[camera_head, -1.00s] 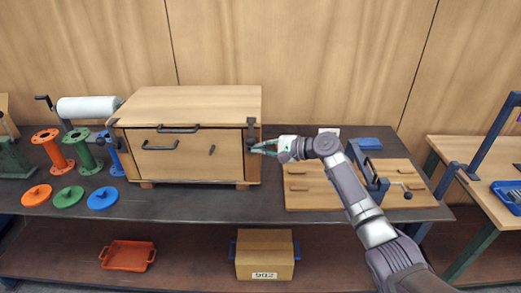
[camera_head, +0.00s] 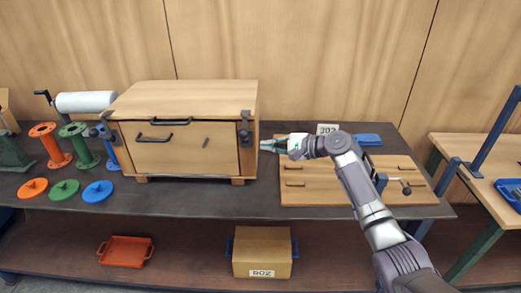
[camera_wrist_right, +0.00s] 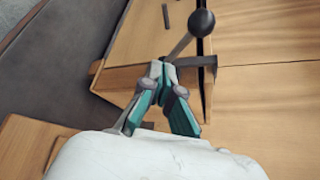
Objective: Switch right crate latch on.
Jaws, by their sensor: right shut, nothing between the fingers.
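The wooden crate (camera_head: 188,98) stands on the dark workbench. Its right latch (camera_head: 245,131), a dark bracket with a round knob, is at the crate's front right corner, the knob low against the front. In the right wrist view the black knob (camera_wrist_right: 201,23) sits on a grey lever beyond my fingertips. My right gripper (camera_head: 263,146) is just right of the latch, shut and empty. Its closed green and grey fingers (camera_wrist_right: 162,72) overlap the lever's near end in the wrist view; contact cannot be told. My left gripper is not in view.
The left latch (camera_head: 98,132) has its knob out to the left. A wooden board with handles and a clamp (camera_head: 330,192) lies right of the crate. Coloured flanged spools (camera_head: 48,142) and discs (camera_head: 64,189) stand left. A lower shelf holds a cardboard box (camera_head: 262,247).

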